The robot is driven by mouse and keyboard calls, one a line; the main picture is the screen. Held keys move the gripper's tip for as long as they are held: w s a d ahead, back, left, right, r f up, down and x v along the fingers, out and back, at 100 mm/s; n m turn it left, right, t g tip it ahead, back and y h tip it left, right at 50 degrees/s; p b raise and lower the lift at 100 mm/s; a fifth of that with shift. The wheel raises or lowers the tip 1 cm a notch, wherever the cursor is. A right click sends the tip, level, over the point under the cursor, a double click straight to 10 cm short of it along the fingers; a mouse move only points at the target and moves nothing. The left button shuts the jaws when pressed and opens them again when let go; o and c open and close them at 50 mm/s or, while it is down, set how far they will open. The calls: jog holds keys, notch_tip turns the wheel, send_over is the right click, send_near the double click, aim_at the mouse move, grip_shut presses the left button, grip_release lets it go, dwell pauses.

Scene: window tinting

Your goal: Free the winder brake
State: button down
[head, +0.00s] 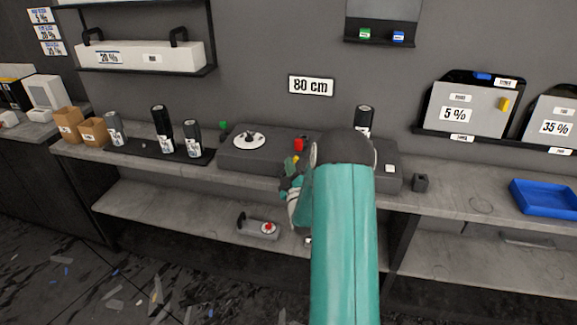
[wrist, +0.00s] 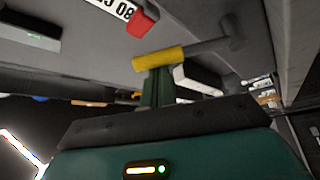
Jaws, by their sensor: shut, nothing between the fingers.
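The winder appears to be the long dark grey unit (head: 235,157) on the counter under the "80 cm" sign, with a white disc on top. A yellow grip (head: 290,165) shows at its front; in the wrist view the yellow grip (wrist: 160,59) sits on a grey bar, like a lever. A red knob (head: 299,144) is just behind it, and also shows in the wrist view (wrist: 139,23). I cannot tell for certain which part is the brake. My gripper (head: 288,181) is shut and empty, its fingers (wrist: 156,86) right at the yellow grip; contact is unclear.
A green knob (head: 223,125) stands at the unit's left. Black canisters (head: 161,129) stand on a mat further left. A small dark block (head: 421,183) and blue tray (head: 545,197) are to the right. The lower shelf holds a grey tool with a red knob (head: 259,228).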

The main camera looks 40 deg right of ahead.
jog(key=shift+s+d+f+m+h, duration=0.2)
jog(key=shift+s+d+f+m, duration=0.2)
jog(key=shift+f, duration=0.15)
jog(key=shift+s+d+f+m+h, duration=0.2)
jog(key=shift+s+d+f+m, duration=0.05)
jog(key=shift+s+f, duration=0.25)
jog(key=shift+s+d+f+m+h, duration=0.2)
jog(key=shift+s+d+f+m, duration=0.15)
jog(key=shift+f, duration=0.25)
